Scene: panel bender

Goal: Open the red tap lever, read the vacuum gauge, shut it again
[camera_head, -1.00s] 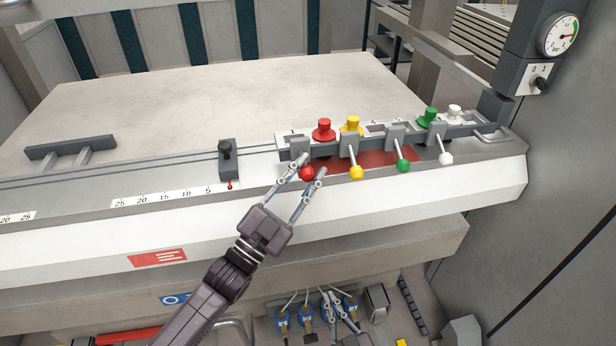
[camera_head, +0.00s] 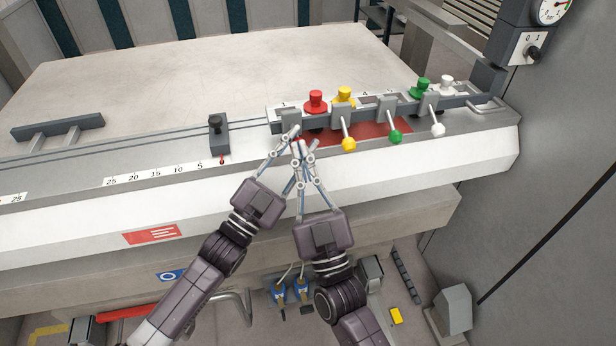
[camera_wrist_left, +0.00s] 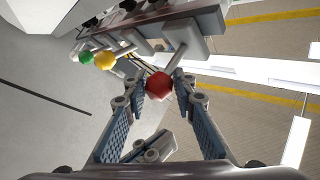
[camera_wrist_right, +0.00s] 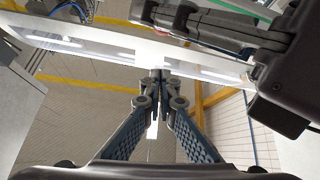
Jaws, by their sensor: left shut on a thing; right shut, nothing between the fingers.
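The red lever knob (camera_wrist_left: 158,86) sits between the fingers of my left gripper (camera_wrist_left: 161,78) in the left wrist view; the gripper is shut on it. In the head view this left gripper (camera_head: 296,140) is at the leftmost lever on the rail, and the fingers mostly hide the knob. My right gripper (camera_head: 302,150) is just beside it, its tips overlapping the left fingers in the picture. The right wrist view shows the right gripper (camera_wrist_right: 160,78) shut and empty. The round white gauge (camera_head: 556,9) is cut off by the top edge, so its reading cannot be told.
Yellow (camera_head: 348,144), green (camera_head: 396,136) and white (camera_head: 438,130) knobs hang along the rail to the right. Red (camera_head: 315,101), yellow and green caps stand behind. A switch box (camera_head: 523,50) is below the gauge. The large bed (camera_head: 200,85) behind is bare.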

